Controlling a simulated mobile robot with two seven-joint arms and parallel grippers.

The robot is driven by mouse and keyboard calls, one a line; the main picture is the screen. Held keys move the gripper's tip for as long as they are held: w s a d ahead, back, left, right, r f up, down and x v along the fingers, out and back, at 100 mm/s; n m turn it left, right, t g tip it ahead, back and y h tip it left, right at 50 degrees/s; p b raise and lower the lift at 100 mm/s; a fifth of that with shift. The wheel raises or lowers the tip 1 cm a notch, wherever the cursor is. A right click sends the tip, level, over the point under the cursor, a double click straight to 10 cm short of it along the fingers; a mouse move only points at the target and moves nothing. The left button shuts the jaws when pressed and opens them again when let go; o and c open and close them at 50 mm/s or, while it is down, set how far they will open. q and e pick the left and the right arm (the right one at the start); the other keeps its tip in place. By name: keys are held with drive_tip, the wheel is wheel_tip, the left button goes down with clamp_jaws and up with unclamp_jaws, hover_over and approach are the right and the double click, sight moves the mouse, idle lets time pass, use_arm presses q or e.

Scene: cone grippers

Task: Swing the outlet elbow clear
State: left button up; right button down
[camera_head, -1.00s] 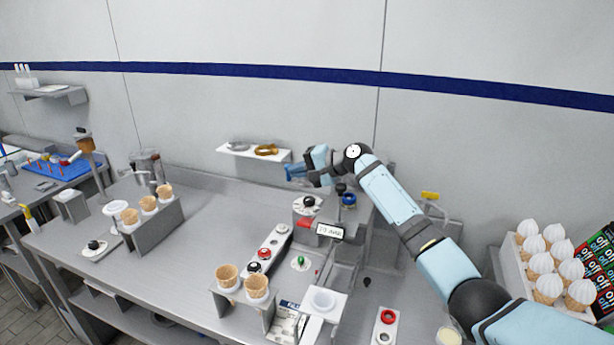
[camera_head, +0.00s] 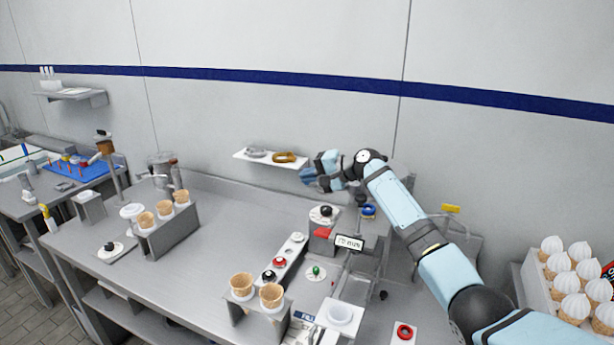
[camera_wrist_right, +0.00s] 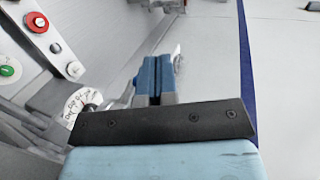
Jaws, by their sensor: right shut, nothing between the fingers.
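My right gripper (camera_head: 308,175) is shut and empty. It points left in the air, just below the right end of the wall shelf and behind the grey dispensing machine (camera_head: 322,246). In the right wrist view its blue fingers (camera_wrist_right: 155,78) are together, with a white labelled disc (camera_wrist_right: 80,105) to their lower left. The machine carries a black knob, a red block and a small black-framed display (camera_head: 350,242). I cannot make out the outlet elbow for certain; my right arm covers part of the machine's right side. My left gripper is not in view.
A wall shelf (camera_head: 241,157) holds rings. Cone holders stand at the front (camera_head: 251,315) and the left (camera_head: 181,234) of the steel counter (camera_head: 215,240). A button strip (camera_head: 290,252) lies before the machine. Topped cones (camera_head: 570,281) stand right. The counter's middle is clear.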

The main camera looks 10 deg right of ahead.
drive_tip(key=shift+d+r, duration=0.1)
drive_tip(key=shift+d, duration=0.15)
drive_tip(key=b+v, duration=0.2)
drive_tip(key=v, duration=1.1)
drive_tip(key=shift+d, duration=0.15)
drive_tip(key=shift+s+r, duration=0.1)
drive_tip(key=shift+s, duration=0.05)
drive_tip(key=shift+d, duration=0.1)
